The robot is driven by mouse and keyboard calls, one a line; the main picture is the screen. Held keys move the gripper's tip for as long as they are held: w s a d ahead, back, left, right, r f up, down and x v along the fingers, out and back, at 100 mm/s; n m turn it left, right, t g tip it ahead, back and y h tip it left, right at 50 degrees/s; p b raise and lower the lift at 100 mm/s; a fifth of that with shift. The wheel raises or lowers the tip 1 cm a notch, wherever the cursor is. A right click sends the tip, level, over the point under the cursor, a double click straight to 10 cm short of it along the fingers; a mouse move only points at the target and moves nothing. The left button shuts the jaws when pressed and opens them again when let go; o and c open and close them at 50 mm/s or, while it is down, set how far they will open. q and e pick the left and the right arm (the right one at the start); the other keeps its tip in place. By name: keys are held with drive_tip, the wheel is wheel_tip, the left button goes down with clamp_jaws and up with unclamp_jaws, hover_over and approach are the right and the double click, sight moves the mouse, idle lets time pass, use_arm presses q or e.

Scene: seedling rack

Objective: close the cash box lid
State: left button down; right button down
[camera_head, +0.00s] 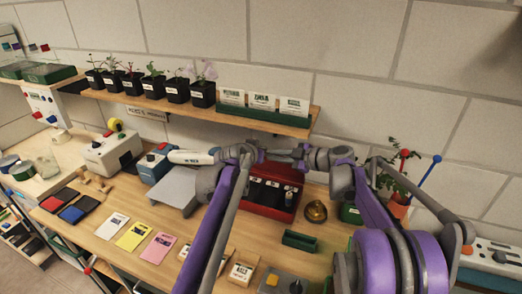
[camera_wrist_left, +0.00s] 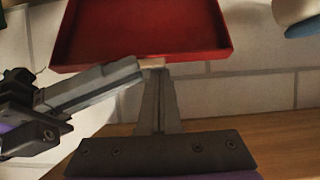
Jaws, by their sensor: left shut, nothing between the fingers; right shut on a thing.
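The red cash box (camera_head: 272,208) stands open on the counter, its dark compartments facing up. Its raised red lid (camera_wrist_left: 145,30) shows as a shallow tray in the left wrist view; in the head view my arms largely cover it. My left gripper (camera_head: 266,156) is shut and empty at the lid's edge; its fingers (camera_wrist_left: 158,75) point up at the lid in the left wrist view. My right gripper (camera_head: 297,155) meets it from the other side and is shut, seemingly on the lid's rim; the exact contact is hidden. It also shows in the left wrist view (camera_wrist_left: 140,70).
A brass bell (camera_head: 315,211) and a green tray (camera_head: 300,241) are right of the box. A grey scale plate (camera_head: 174,195) is left of it. A shelf (camera_head: 200,106) with potted seedlings hangs above. Cards lie on the counter's front left.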

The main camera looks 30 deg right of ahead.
use_arm(q)
drive_tip(key=shift+s+a+f, duration=0.45)
drive_tip(key=shift+s+a, duration=0.2)
drive_tip(key=shift+a, duration=0.05)
use_arm(e)
drive_tip(key=shift+d+r, duration=0.15)
drive_tip(key=shift+d, duration=0.05)
drive_tip(key=c, duration=0.9)
unclamp_jaws()
drive_tip(key=shift+a, duration=0.1)
use_arm(q)
drive_tip(key=shift+a, duration=0.1)
use_arm(e)
drive_tip(key=shift+s, duration=0.1)
